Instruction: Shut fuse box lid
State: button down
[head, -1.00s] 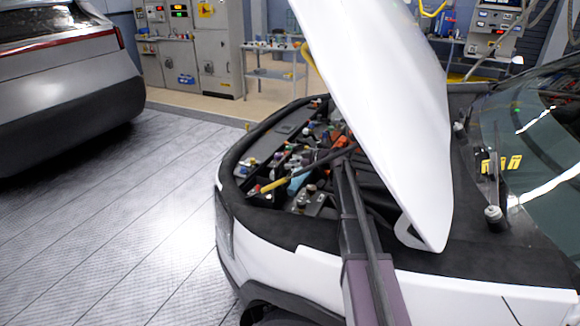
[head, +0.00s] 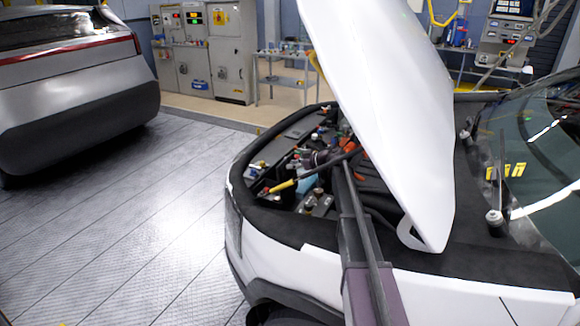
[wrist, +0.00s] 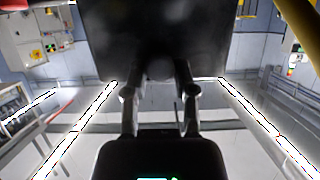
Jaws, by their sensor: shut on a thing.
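In the wrist view, my gripper (wrist: 160,92) has its two fingers reaching up to a large dark flat panel (wrist: 160,25), which looks like the fuse box lid. The fingers are shut on its near edge, around a rounded grey part. The panel stands across the view and hides what lies behind it. In the head view, my arm reaches over the fender, and my gripper (head: 320,157) is small and dark among the engine bay (head: 318,180) parts. The lid and the fuse box cannot be made out clearly there.
The raised white hood (head: 395,110) stands close to the right of my arm. A grey car (head: 75,90) is at the left, with open floor between.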

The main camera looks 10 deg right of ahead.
jog(key=shift+c, duration=2.2)
grip_release()
jog(key=shift+d+r, duration=0.2)
jog(key=shift+a, duration=0.15)
jog(key=shift+f, duration=0.1)
grip_shut()
jog(key=s+d+r+m+y, duration=0.1)
jog(key=s+d+m, duration=0.4)
jog(key=m, duration=1.3)
jog(key=s+d+r+m+t, duration=0.1)
jog(key=s+d+m, duration=0.4)
jog(key=m, duration=1.3)
jog(key=shift+d+r+y+b, duration=0.3)
jog(key=shift+d+y+b, duration=0.1)
jog(key=shift+d, duration=0.7)
